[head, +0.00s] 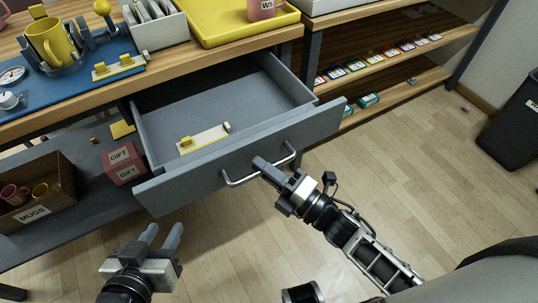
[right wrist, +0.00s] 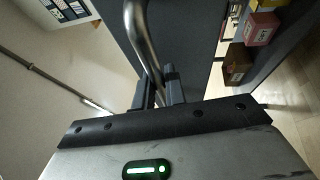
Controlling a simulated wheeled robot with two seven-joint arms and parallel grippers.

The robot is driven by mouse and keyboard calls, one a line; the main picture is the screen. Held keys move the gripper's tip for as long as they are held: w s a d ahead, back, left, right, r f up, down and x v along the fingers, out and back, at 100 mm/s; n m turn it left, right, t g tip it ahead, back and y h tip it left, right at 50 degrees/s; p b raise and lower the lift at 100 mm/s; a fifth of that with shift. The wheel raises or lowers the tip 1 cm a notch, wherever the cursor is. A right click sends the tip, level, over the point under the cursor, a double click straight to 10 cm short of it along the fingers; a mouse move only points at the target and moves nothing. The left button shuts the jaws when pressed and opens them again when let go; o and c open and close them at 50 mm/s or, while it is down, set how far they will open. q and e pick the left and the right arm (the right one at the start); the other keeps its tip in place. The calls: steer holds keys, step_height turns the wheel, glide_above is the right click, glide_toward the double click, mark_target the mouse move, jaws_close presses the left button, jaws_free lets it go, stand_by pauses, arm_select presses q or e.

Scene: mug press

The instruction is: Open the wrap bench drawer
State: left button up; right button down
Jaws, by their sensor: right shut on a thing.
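The grey wrap bench drawer (head: 250,152) is pulled out from under the wooden bench top in the head view. Its inside shows, with a pale strip bearing a yellow block (head: 203,138) lying in it. A metal bar handle (head: 240,181) runs along its front. My right gripper (head: 268,168) is shut on the handle; in the right wrist view its fingers (right wrist: 164,88) close around the handle bar (right wrist: 143,40). My left gripper (head: 161,240) is apart from the drawer, at lower left, its two fingers spread and nothing between them.
On the bench top are a yellow mug (head: 47,42) on a blue board and a yellow tray (head: 215,25). Below left are a pink gift box (head: 122,161) and a box of mugs (head: 35,200). A dark bin (head: 512,120) stands at right. Floor in front is clear.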

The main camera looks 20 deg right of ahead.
steer(key=shift+s+d, duration=0.1)
steer(key=shift+s, duration=0.1)
steer(key=c, duration=1.5)
jaws_free()
steer(key=shift+o, duration=0.2)
steer(key=v, duration=1.6)
steer(key=shift+b, duration=0.4)
steer(key=shift+w+r, duration=0.1)
steer(key=shift+r, duration=0.05)
